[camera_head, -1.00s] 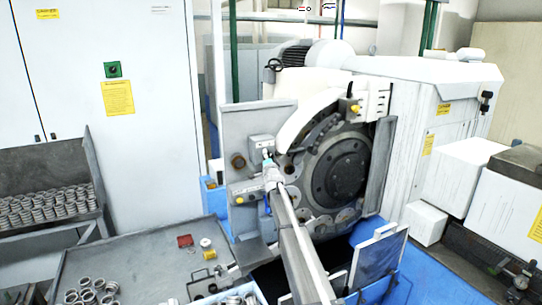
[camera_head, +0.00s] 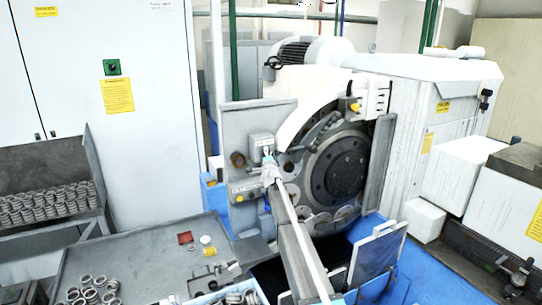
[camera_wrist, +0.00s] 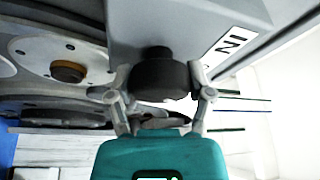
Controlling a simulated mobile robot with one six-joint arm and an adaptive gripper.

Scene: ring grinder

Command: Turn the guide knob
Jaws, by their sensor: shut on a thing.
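The dark round guide knob (camera_wrist: 160,76) sticks out from a grey housing (camera_wrist: 185,25) in the wrist view. My gripper (camera_wrist: 158,84) has one finger on each side of the knob and is shut on it. The side of the knob facing my palm is partly hidden. In the head view, my gripper (camera_head: 268,168) is at the small grey guide box (camera_head: 261,143) on the left of the grinder's opening. The knob is too small and covered to make out there.
The large grinding disc (camera_head: 338,172) lies just right of my gripper. A yellow-buttoned control box (camera_head: 245,191) is close below it. A grey table (camera_head: 140,260) with rings (camera_head: 92,289) stands at the front left. Open metal flaps (camera_head: 378,255) stand near my arm.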

